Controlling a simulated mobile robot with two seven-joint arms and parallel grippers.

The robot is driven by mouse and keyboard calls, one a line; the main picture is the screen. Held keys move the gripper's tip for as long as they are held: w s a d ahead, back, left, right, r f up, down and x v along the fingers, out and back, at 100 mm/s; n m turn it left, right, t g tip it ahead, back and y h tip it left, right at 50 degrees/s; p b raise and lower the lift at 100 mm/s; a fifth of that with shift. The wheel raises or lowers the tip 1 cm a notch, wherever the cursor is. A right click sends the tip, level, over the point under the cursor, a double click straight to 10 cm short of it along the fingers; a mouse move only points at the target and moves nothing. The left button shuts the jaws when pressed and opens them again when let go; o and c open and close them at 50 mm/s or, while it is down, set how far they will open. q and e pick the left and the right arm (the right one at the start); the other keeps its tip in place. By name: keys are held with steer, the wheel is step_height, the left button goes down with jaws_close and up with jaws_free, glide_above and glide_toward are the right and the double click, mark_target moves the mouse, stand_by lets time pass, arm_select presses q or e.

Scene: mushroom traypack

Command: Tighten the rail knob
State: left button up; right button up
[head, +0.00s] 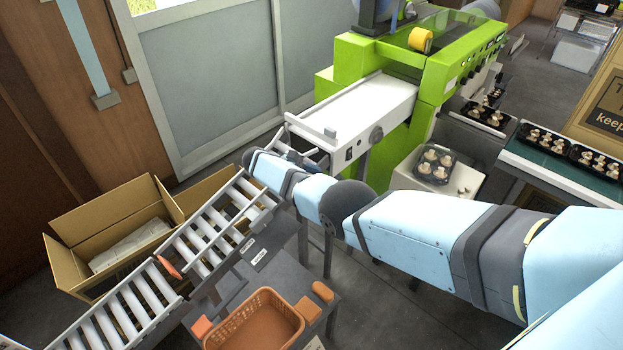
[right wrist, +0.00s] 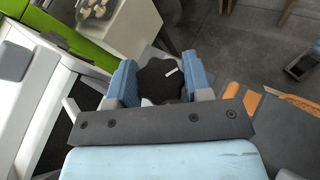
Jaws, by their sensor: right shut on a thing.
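The rail knob (right wrist: 158,82) is a black, lobed knob with a short white mark on its face, seen in the right wrist view. My right gripper (right wrist: 162,76) has its blue fingers on both sides of the knob and is shut on it. In the head view my right arm reaches in from the right to the gap between the roller conveyor (head: 165,262) and the white infeed (head: 372,107) of the green machine. Its wrist hides the knob and fingers there. My left gripper is not in view.
An open cardboard box (head: 68,262) stands behind the rollers. An orange basket (head: 247,322) sits on the grey side table in front. The green machine (head: 443,50) stands beyond my arm. Mushroom trays (head: 432,165) lie to the right.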

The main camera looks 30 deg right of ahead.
steer(key=o, duration=0.9)
step_height(320, 180, up, 20)
steer(key=p, duration=1.3)
steer(key=shift+s, duration=0.1)
